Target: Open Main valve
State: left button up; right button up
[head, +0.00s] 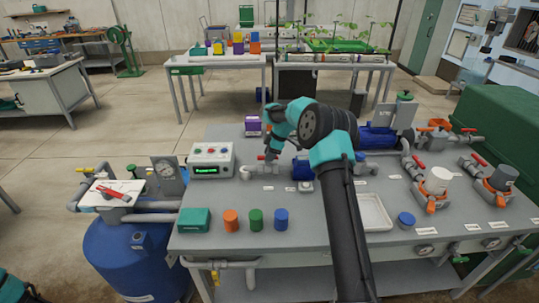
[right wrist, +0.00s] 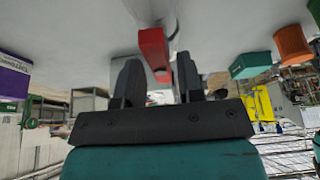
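My right gripper (head: 272,154) reaches down over the skid table, at the pipe just right of the control box. In the right wrist view my right gripper (right wrist: 158,85) is open, with its two dark fingers apart. A red valve handle (right wrist: 152,50) stands in front of the gap between them; I cannot tell whether either finger touches it. In the head view a small red handle (head: 261,158) shows beside the gripper, partly hidden by it. The label that would name the Main valve is too small to read. My left gripper is not in view.
The control box (head: 212,160) with a green display stands left of the gripper. Orange, green and blue containers (head: 256,219) stand near the front edge. A purple box (head: 252,126) is behind the gripper. Other red-handled valves (head: 420,161) and a white tray (head: 374,213) are to the right.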

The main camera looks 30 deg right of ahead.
jog(key=shift+o, duration=0.7)
jog(key=shift+r, duration=0.15)
jog(key=v, duration=1.7)
